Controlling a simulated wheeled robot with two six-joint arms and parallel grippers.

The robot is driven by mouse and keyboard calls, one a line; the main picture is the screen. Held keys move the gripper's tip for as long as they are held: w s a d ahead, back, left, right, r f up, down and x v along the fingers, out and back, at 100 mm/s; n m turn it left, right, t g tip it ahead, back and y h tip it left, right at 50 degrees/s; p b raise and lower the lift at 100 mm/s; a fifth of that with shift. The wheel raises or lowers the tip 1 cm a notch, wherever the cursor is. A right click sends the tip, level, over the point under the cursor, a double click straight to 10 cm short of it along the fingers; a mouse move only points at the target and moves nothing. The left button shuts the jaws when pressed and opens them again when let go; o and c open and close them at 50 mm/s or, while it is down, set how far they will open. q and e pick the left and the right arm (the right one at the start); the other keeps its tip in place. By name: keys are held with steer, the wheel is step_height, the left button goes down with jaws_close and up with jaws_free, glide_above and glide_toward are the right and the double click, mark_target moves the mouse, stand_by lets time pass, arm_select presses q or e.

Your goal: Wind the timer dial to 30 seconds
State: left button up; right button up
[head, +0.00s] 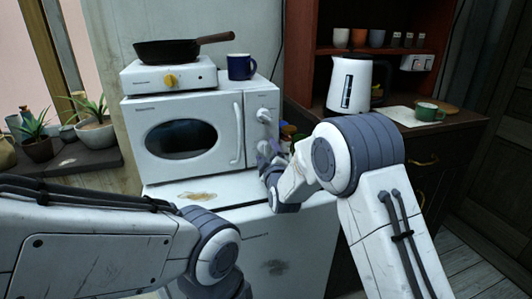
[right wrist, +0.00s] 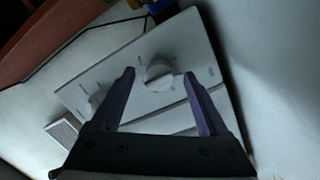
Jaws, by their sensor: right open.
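The white microwave (head: 190,137) has a control panel with two dials on its right side. The upper dial (head: 264,115) is clear in the head view and also shows in the right wrist view (right wrist: 95,104). The lower dial (right wrist: 160,72) sits between the tips of my right gripper (right wrist: 158,77) in that view. The gripper's purple fingers are open, one on each side of the dial, with gaps visible. In the head view my right gripper (head: 268,157) is at the lower panel and partly covers that dial. The dial setting is too small to read. My left gripper is out of view.
A hotplate (head: 170,76) with a black pan (head: 183,47) and a blue mug (head: 241,67) stand on the microwave. A kettle (head: 356,84) and green cup (head: 428,112) are on the right counter. Small jars stand close behind my right wrist.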

jaws_close()
steer(key=shift+m, duration=0.3)
steer(key=m+b, duration=0.3)
steer(key=m, duration=0.1)
steer(key=shift+a+m+g, duration=0.1)
steer(key=shift+m+g, duration=0.2)
steer(key=m+b, duration=0.2)
steer(key=m, duration=0.1)
steer(key=shift+m+g+y, duration=0.3)
steer(key=shift+m+y, duration=0.1)
steer(key=shift+r+m+b, duration=0.1)
steer(key=shift+m+b, duration=0.4)
steer(key=shift+m, duration=0.5)
steer(key=shift+r, duration=0.1)
